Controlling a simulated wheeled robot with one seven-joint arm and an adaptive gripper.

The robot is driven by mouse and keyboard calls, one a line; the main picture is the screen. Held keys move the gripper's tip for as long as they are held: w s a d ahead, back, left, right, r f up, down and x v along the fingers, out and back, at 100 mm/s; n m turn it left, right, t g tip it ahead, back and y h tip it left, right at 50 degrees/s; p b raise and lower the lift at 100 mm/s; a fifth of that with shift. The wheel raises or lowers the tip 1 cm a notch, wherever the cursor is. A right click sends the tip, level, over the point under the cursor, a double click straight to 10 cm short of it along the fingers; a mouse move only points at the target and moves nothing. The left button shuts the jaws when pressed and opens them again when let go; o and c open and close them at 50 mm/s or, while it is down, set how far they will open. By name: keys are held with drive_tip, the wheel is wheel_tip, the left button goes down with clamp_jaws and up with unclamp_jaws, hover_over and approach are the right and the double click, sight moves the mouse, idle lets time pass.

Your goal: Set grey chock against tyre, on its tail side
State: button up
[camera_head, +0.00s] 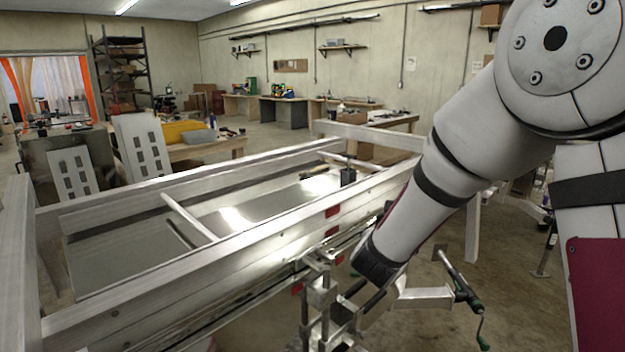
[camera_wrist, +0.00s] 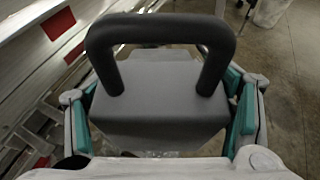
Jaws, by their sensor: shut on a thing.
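The grey chock (camera_wrist: 160,112), a block with a black loop handle (camera_wrist: 160,28), fills the middle of the wrist view. My gripper (camera_wrist: 165,125) is shut on the chock, with teal pads pressed on its left and right sides. In the head view my arm reaches down beside the trailer (camera_head: 240,238), on its near right side. There my gripper and the chock are hidden or too unclear to make out behind the arm and the trailer parts. I cannot make out the tyre in either view.
The trailer's long side rail with red reflectors (camera_wrist: 58,22) runs close along the left of the wrist view. A jack with a green handle (camera_head: 466,295) stands near my arm. Workbenches (camera_head: 290,105) line the back wall. Concrete floor is open at the right.

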drive_tip(key=shift+n+y, duration=0.4)
drive_tip(key=s+f, duration=0.1)
drive_tip(key=s+d+f, duration=0.1)
drive_tip(key=s, duration=0.1)
drive_tip(key=shift+d+f, duration=0.1)
drive_tip(key=shift+f, duration=0.15)
drive_tip(key=shift+r, duration=0.1)
